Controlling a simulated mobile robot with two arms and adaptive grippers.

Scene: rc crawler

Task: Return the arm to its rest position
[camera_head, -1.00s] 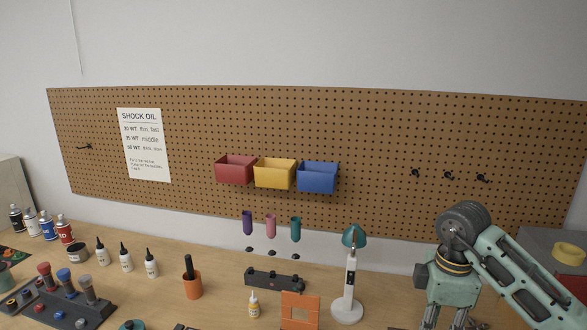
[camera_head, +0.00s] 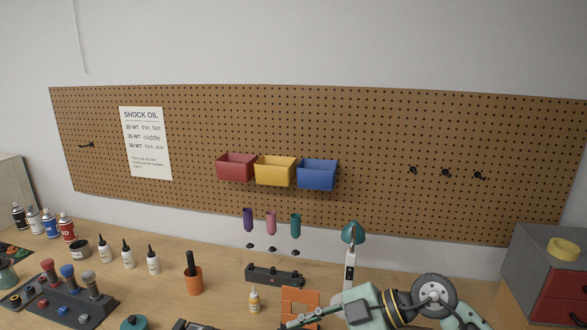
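My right arm comes in at the lower right, over the workbench (camera_head: 215,262). Its pale green wrist lies low in front of the white lamp stand with the teal head (camera_head: 353,233). A slim green part that looks like my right gripper (camera_head: 308,319) points left at the bottom edge, in front of the orange frame (camera_head: 301,297). It is partly cut off, so I cannot tell whether it is open or holds anything. My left arm and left gripper are not in view.
An orange cup (camera_head: 193,282), a small bottle (camera_head: 255,300) and a black rack (camera_head: 275,276) stand left of the arm. Red, yellow and blue bins (camera_head: 276,170) hang on the pegboard (camera_head: 400,130). A grey and red cabinet (camera_head: 548,279) is at the right.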

